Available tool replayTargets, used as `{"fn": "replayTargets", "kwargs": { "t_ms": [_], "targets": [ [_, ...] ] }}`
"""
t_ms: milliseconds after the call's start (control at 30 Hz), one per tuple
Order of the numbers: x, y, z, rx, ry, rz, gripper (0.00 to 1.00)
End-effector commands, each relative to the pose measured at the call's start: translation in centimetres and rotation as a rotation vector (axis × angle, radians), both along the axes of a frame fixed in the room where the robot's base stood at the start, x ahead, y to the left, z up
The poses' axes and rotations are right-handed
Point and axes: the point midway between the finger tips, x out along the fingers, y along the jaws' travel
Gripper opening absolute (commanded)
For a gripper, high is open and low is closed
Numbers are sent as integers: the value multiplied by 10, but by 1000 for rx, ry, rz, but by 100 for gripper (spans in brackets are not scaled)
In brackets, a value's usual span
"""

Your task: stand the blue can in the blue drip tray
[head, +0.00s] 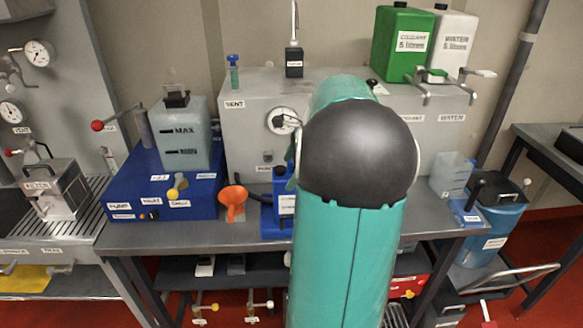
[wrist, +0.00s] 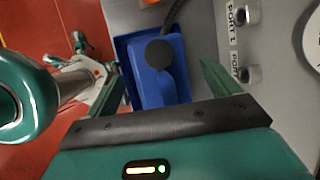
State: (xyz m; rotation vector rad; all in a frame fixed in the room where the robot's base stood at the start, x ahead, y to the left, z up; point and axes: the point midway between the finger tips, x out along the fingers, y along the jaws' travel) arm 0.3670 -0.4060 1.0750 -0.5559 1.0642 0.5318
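The blue can (head: 284,203), with a white label, is upright at the bench's front, partly hidden by my arm. In the wrist view the blue can (wrist: 160,82) shows from above with a round black cap. The blue drip tray (head: 267,222) is under and around its base, and its rim (wrist: 122,48) shows beside the can in the wrist view. I cannot tell whether the base touches the tray floor. My gripper (wrist: 162,88) is open, its green fingers on either side of the can, with a gap on the right. In the head view my arm hides most of it.
An orange funnel (head: 233,201) stands just left of the tray. A blue box (head: 165,190) with a translucent tank is further left. The grey cabinet (head: 250,125) with ports rises behind. A translucent jug (head: 449,174) is at the right end.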

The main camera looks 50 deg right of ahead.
Motion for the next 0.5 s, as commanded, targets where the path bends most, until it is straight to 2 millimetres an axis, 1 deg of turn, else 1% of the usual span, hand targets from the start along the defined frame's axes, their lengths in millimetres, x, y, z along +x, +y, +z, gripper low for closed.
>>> {"fn": "replayTargets", "kwargs": {
  "t_ms": [300,433,500],
  "targets": [
    [-1,1,-2,6,5,0,90],
    [-5,-1,7,3,4,0,90],
    [-8,-3,17,2,3,0,90]
  ]
}}
